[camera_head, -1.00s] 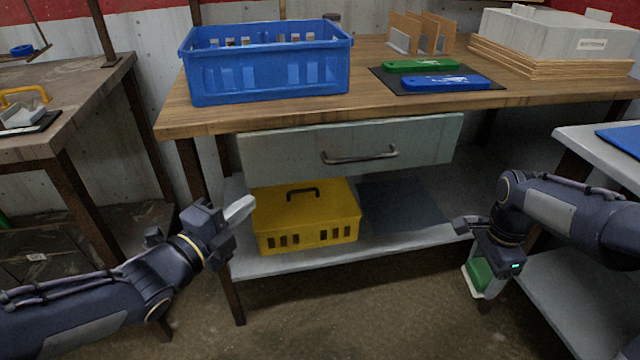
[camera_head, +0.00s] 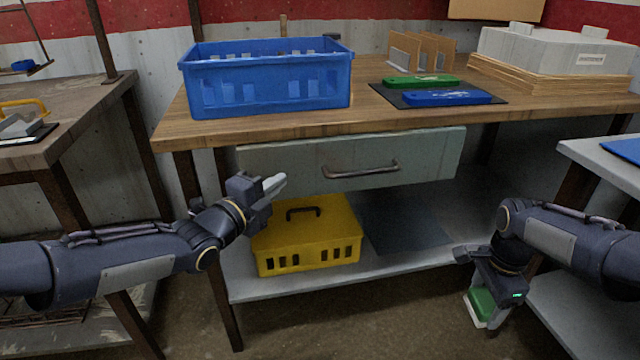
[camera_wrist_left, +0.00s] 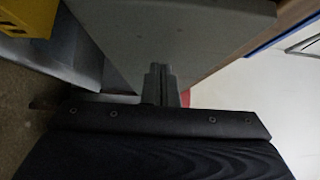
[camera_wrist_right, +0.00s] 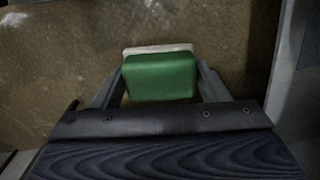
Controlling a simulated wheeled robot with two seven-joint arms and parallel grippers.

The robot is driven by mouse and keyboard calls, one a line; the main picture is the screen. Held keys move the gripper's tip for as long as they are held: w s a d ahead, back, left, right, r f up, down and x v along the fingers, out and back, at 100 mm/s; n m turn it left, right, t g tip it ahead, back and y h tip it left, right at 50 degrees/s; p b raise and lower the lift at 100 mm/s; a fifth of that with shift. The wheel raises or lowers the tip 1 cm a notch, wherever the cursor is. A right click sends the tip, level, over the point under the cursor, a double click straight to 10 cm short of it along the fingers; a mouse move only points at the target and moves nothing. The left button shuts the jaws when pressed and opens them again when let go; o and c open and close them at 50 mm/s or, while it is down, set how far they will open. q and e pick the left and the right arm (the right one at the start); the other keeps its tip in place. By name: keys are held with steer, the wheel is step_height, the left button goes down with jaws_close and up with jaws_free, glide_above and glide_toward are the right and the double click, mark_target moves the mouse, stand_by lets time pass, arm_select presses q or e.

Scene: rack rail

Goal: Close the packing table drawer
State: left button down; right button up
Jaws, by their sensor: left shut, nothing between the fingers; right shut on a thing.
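The packing table (camera_head: 390,121) has a pale grey drawer (camera_head: 290,161) under its top, with a dark bar handle (camera_head: 361,169). The drawer front stands forward of the table edge. My left gripper (camera_head: 274,186) is shut and empty, just in front of the lower left part of the drawer front. In the left wrist view its fingers (camera_wrist_left: 161,84) are together close to the grey drawer panel (camera_wrist_left: 190,35); I cannot tell whether they touch. My right gripper (camera_wrist_right: 160,85) is shut on a green and white block (camera_wrist_right: 158,76), low at the right, also in the head view (camera_head: 481,306).
A yellow toolbox (camera_head: 308,236) stands on the lower shelf below the drawer, close to my left gripper. A blue crate (camera_head: 268,88) stands on the tabletop. A side table (camera_head: 590,155) is at the right beside my right arm.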

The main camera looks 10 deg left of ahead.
mark_target(264, 176)
arm_select(q)
steer(key=shift+w, duration=0.1)
steer(key=w, duration=0.1)
steer(key=w+a, duration=0.1)
steer(key=w, duration=0.2)
steer(key=shift+w+a+p, duration=0.1)
steer(key=shift+a+p, duration=0.15)
steer(key=shift+p, duration=0.1)
arm_select(e)
steer(key=shift+r, duration=0.3)
arm_select(q)
steer(key=shift+a+r, duration=0.2)
arm_select(e)
steer(key=shift+s+r, duration=0.1)
steer(key=shift+s, duration=0.05)
